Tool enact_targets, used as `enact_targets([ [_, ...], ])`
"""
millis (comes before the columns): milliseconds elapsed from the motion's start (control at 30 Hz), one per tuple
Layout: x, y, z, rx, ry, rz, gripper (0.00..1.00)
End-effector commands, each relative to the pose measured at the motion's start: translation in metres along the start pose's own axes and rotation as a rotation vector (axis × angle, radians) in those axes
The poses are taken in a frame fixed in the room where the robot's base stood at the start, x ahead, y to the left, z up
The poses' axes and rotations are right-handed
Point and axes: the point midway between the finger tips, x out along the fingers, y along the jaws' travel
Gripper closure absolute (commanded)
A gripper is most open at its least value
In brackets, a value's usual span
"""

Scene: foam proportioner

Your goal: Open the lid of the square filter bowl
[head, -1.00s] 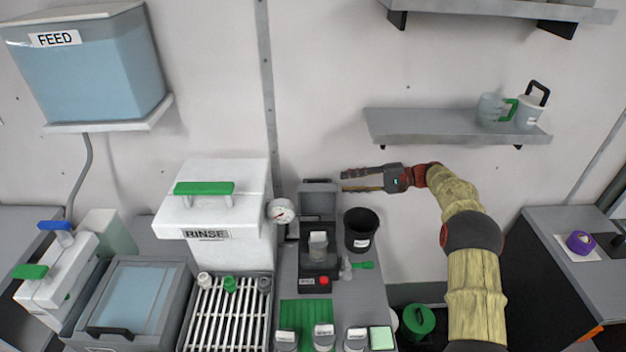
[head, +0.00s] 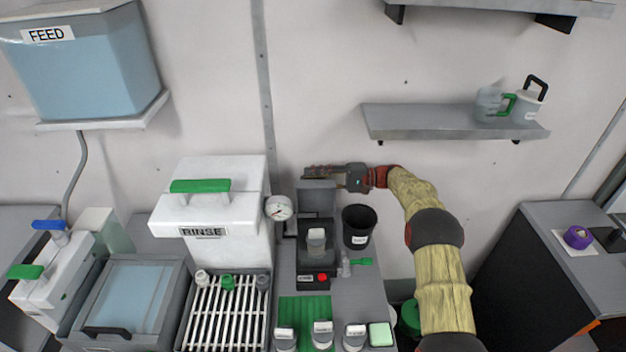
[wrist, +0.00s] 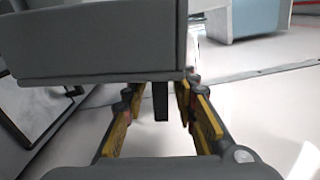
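A square grey box with a pale blue see-through top and a black handle (head: 107,331) stands at the lower left; its top lies flat, and it fits a square filter bowl, though no readable label confirms this. My gripper (head: 322,175) is far from it, at the back of the bench, by the raised grey lid (head: 316,198) of a small device. In the wrist view, my gripper (wrist: 163,110) has its fingers apart, with a dark tab (wrist: 160,101) between them. The grey lid (wrist: 100,45) fills the upper left there and may hide part of the fingers.
The small device (head: 318,262) holds a clear-and-grey cup and has a red button. A black cup (head: 359,229) stands to its right. The white RINSE tank (head: 210,205), a gauge (head: 278,208) and a slatted rack (head: 227,318) lie between my gripper and the square box.

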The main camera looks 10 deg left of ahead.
Motion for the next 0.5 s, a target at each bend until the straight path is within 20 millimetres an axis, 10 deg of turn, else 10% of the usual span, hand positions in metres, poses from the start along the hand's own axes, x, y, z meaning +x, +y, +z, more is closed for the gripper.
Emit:
enact_targets([
  [500,0.0011,-0.0003,-0.0002,0.000,0.001,0.000,0.86],
])
